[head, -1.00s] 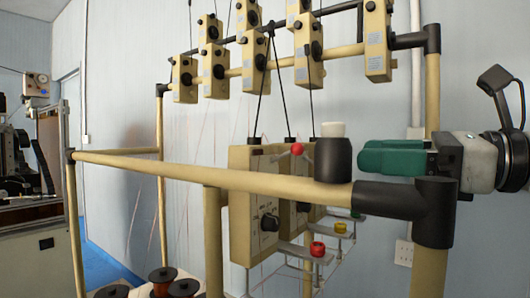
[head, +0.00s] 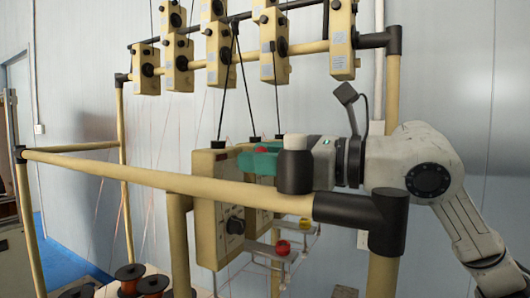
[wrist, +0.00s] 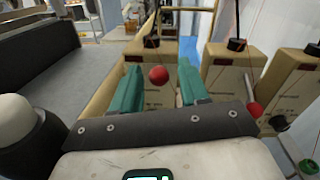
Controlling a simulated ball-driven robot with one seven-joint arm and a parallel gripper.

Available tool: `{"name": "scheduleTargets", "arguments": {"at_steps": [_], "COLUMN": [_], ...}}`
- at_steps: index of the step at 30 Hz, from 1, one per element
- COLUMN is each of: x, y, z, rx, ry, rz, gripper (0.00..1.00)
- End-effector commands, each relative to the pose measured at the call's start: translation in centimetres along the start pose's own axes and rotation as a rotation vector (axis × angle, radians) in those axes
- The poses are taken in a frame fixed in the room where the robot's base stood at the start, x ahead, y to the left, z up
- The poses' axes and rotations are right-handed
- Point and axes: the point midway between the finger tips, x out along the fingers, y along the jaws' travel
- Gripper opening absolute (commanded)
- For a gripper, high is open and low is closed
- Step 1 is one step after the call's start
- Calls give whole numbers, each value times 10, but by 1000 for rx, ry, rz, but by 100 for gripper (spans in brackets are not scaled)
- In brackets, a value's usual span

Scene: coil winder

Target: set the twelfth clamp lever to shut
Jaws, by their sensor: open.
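My gripper (head: 246,161), with green fingers, reaches left over the tan rail to the beige boxes (head: 207,222). In the wrist view my gripper (wrist: 158,72) is open, its two fingers apart. A red ball knob (wrist: 158,75) shows between them, with clear space on either side. This looks like the red ball (head: 262,150) partly hidden by the fingers in the head view. A second red ball (wrist: 253,109) is outside the right finger. I cannot tell which lever is the twelfth, nor any lever's setting.
The tan rail (head: 150,184) crosses in front of the boxes. A black cylinder with a white top (head: 295,170) stands by the rail. A red knob (head: 282,247) and a yellow one (head: 305,225) sit lower down. Thin black rods rise from the boxes. Copper spools (head: 130,276) stand at lower left.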

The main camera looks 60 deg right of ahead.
Motion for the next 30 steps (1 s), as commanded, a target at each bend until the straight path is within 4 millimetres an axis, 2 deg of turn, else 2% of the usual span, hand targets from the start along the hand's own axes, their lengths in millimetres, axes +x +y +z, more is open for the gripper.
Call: {"name": "scheduleTargets", "arguments": {"at_steps": [6,20,30], "x": [0,0,0], "y": [0,0,1], "z": [0,0,-4], "rx": [0,0,-1], "ry": [0,0,-15], "rz": [0,0,-2], "gripper": [45,0,0]}}
